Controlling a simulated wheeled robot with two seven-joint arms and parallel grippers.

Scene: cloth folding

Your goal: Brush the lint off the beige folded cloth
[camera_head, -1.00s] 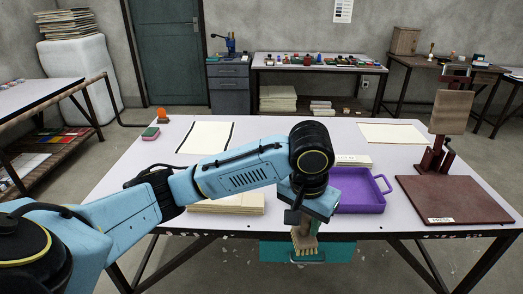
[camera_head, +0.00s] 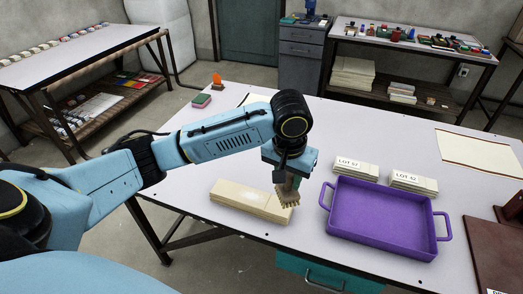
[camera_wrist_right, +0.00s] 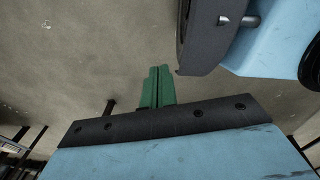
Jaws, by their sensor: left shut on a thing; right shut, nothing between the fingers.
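The beige folded cloth (camera_head: 232,204) lies flat near the front edge of the table, with a pale patch that looks like lint (camera_head: 255,198) on top. My left gripper (camera_head: 287,178) points down over the cloth's right end, shut on a wooden brush (camera_head: 288,196) with tan bristles facing down. The bristles are at the cloth's right end; I cannot tell if they touch it. In the right wrist view my right gripper (camera_wrist_right: 157,87) has its green fingers shut together and empty, with only floor behind. It is not in the head view.
A purple tray (camera_head: 385,222) stands right of the cloth, with labelled stacks (camera_head: 357,170) behind it. A red-brown press base (camera_head: 497,235) is at the far right. A green and pink block (camera_head: 202,100) and an orange object (camera_head: 217,79) sit at the back left. The table left of the tray is mostly clear.

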